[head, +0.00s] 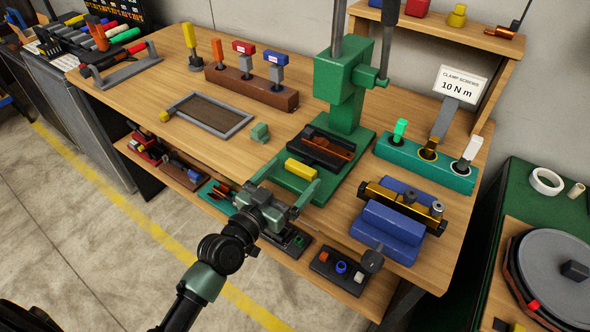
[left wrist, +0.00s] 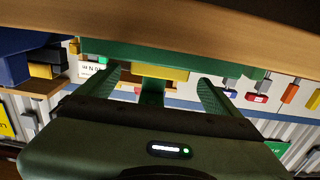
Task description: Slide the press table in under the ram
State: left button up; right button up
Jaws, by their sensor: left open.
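The green press (head: 345,82) stands at the back of the workbench on a green base (head: 355,165). The dark press table (head: 318,148), with a copper-coloured piece (head: 338,150) on it, sits on that base in front of the column. A yellow block (head: 301,170) is at its front; it shows in the left wrist view (left wrist: 165,73) between and beyond the fingers. My left gripper (head: 291,180) is open and empty at the bench's front edge, its fingers pointing at the yellow block. I cannot tell whether they touch it. My right gripper is not in view.
A blue vise (head: 388,230) stands right of the press, and a teal tool holder (head: 425,165) behind it. A shelf with parts (head: 185,175) runs below the bench edge.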

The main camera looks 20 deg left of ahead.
aim_at(298, 170)
pick_arm(q)
jog(key=shift+x, duration=0.85)
grip_shut()
jog(key=x, duration=0.3)
jog(key=shift+w, duration=0.15)
jog(key=shift+r, duration=0.15)
grip_release()
jog(key=shift+d, duration=0.1)
jog(key=shift+w, duration=0.1)
